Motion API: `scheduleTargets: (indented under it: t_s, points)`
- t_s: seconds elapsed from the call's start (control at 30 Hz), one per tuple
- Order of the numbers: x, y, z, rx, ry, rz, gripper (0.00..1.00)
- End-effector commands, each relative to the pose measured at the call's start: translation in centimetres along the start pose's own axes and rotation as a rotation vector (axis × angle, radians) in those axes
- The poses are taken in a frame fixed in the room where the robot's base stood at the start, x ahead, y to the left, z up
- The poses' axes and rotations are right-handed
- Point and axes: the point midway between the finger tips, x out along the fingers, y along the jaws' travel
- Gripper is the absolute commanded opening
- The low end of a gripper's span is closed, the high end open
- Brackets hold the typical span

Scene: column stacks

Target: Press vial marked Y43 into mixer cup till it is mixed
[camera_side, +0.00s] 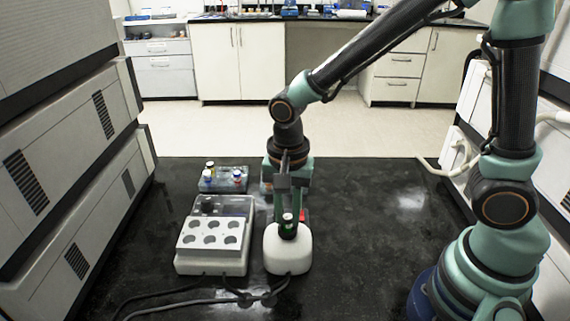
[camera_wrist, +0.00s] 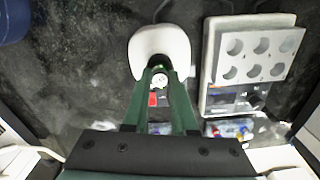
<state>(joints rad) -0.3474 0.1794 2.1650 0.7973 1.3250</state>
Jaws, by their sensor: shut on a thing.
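The mixer (camera_side: 288,256) is a white rounded body with a dark cup (camera_side: 287,232) on top; its white body also shows in the wrist view (camera_wrist: 160,42). My gripper (camera_side: 289,214) points down over the cup and is shut on a small vial (camera_side: 288,217) with a pale top. In the wrist view the vial's round white top (camera_wrist: 160,80) sits between my fingertips (camera_wrist: 160,74), right at the cup. Its mark is too small to read. The vial stands upright at the cup's mouth; how deep it sits is hidden.
A grey-white block with several round wells (camera_side: 208,240) stands left of the mixer. Behind it a rack (camera_side: 222,184) holds several capped vials. Dark cables (camera_side: 235,297) lie in front. The table's right side is clear.

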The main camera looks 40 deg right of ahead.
Motion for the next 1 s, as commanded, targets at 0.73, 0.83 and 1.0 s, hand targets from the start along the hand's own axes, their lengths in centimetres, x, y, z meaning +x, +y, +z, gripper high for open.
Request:
scheduleTargets:
  t_s: [0.73, 0.83, 1.0]
  points:
    - [-4.7, -0.1, 0.0, 0.0, 0.001, -0.002, 0.0]
    - [-5.3, -0.1, 0.0, 0.0, 0.001, -0.002, 0.0]
    - [-6.0, 0.0, 0.0, 0.0, 0.0, -0.001, 0.0]
